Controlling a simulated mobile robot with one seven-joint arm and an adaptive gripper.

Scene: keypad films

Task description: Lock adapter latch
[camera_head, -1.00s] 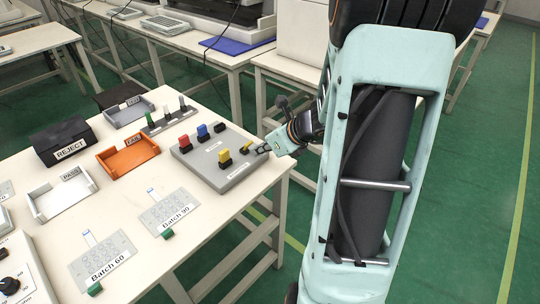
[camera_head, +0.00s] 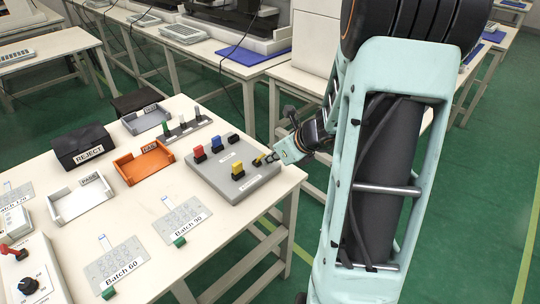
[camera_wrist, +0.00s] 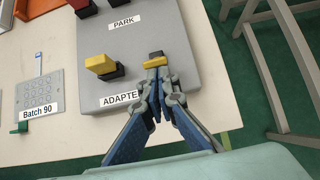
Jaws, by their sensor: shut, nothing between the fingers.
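The grey board (camera_wrist: 150,30) carries a yellow adapter block (camera_wrist: 100,64) on a dark base, behind the label reading "ADAPTE". To its right is a small yellow latch bar (camera_wrist: 155,63) with a dark end. My gripper (camera_wrist: 160,76) is shut and empty, its tips right at the near side of the latch; whether they touch it I cannot tell. In the head view, my gripper (camera_head: 274,158) reaches in from the right to the yellow latch (camera_head: 258,161) at the board's right edge. The yellow adapter (camera_head: 238,172) stands upright left of it.
Red (camera_head: 199,154) and blue (camera_head: 216,144) blocks stand on the board's far side. A Batch 90 keypad film (camera_head: 182,219), orange tray (camera_head: 143,163), white tray (camera_head: 82,201) and black REJECT box (camera_head: 84,147) lie leftward. The table edge is close by my gripper.

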